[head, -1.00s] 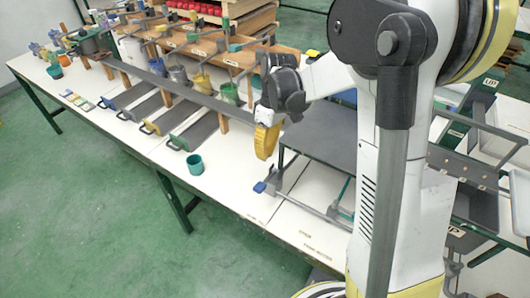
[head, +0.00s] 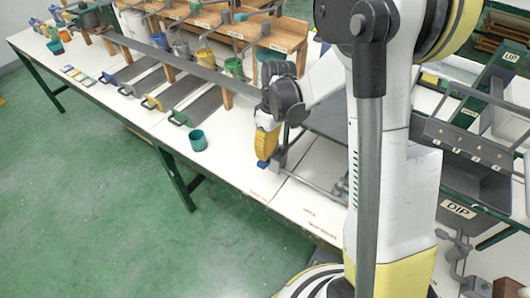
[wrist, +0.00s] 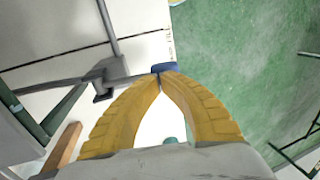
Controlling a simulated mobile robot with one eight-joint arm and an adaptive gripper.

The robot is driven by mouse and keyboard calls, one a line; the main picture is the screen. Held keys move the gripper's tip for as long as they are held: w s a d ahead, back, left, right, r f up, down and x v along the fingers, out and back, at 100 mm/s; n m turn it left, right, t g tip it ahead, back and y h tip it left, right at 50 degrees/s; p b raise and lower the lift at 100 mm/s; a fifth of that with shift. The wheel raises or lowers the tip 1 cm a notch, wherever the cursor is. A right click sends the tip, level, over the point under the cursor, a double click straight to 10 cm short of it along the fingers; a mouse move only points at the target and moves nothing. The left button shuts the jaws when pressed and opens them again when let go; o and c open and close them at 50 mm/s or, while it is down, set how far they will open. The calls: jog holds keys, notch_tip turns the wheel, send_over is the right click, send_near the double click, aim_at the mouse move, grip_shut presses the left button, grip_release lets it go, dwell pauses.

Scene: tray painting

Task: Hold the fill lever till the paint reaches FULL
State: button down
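A grey lever with a blue end (head: 262,164) lies low over the white table, near its front edge. The blue end also shows in the wrist view (wrist: 164,67), right at my fingertips. My gripper (head: 264,157) points down at it. Its yellow fingers meet at the tips (wrist: 160,74), with the blue end just beyond them; they look shut and touching or nearly touching it. I cannot make out a paint level or a FULL mark. No readable label marks this lever as the fill lever.
A teal cup (head: 197,141) stands left of my gripper near the table's front edge. Dark panels with coloured handles (head: 196,108) lie further left. A DIP tank (head: 458,210) stands at right. Green floor is open in front.

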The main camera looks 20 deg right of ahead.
jog(key=f+h+b, duration=0.1)
jog(key=a+f+t+h+b, duration=0.1)
jog(key=s+f+t+h+b, duration=0.1)
jog(key=f, duration=0.1)
jog(key=shift+a, duration=0.15)
jog(key=shift+w+f+b, duration=0.1)
jog(key=shift+f+b, duration=0.2)
jog(key=shift+f, duration=0.05)
dwell(7.1)
